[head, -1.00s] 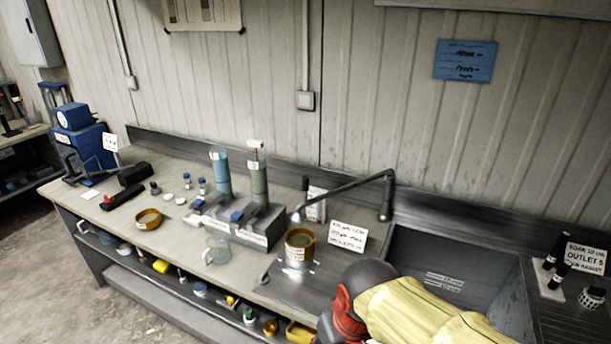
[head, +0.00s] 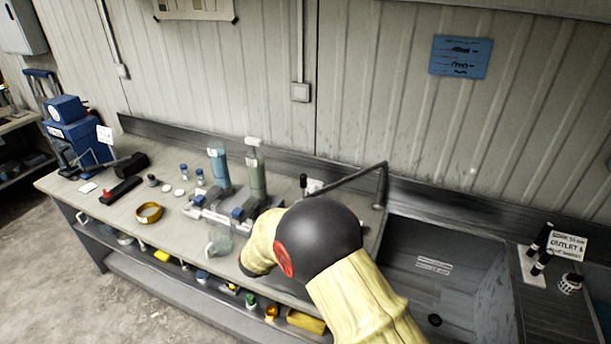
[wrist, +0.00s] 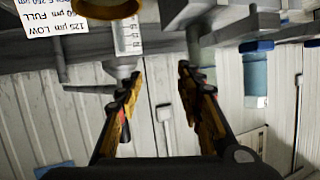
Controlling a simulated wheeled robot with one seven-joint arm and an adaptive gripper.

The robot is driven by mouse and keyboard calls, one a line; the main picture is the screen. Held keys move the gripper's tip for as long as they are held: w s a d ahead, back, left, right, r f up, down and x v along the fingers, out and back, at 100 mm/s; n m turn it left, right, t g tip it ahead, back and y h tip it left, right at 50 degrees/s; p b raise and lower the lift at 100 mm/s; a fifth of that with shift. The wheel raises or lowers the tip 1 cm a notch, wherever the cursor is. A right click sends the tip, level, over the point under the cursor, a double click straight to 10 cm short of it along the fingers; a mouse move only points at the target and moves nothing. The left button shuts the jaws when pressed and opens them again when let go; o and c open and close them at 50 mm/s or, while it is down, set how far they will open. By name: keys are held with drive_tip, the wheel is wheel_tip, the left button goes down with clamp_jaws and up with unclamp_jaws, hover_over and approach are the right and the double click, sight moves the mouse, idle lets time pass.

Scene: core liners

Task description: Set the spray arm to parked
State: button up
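The spray arm (head: 345,178) is a dark thin tube at the back left corner of the sink. My arm hides the gripper in the head view.
The sink (head: 455,270) lies right of the spray arm. In the wrist view a yellow ring (wrist: 105,8) and white label are close.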

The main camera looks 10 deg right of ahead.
sight(302, 180)
drive_tip(key=d+r+m+t+h, duration=0.1)
drive_tip(key=d+r+m+h, duration=0.1)
drive_tip(key=d+r+h, duration=0.65)
drive_tip(key=w+d, duration=0.1)
drive_tip(key=w, duration=0.1)
drive_tip(key=w+d+r+y, duration=0.1)
drive_tip(key=w, duration=0.1)
drive_tip(key=w+d+y, duration=0.1)
drive_tip(key=w, duration=0.1)
drive_tip(key=shift+r+y+p, duration=0.25)
drive_tip(key=shift+r+p, duration=0.05)
drive_tip(key=shift+r, duration=0.05)
drive_tip(key=shift+c, duration=0.7)
drive_tip(key=c, duration=0.8)
clamp_jaws()
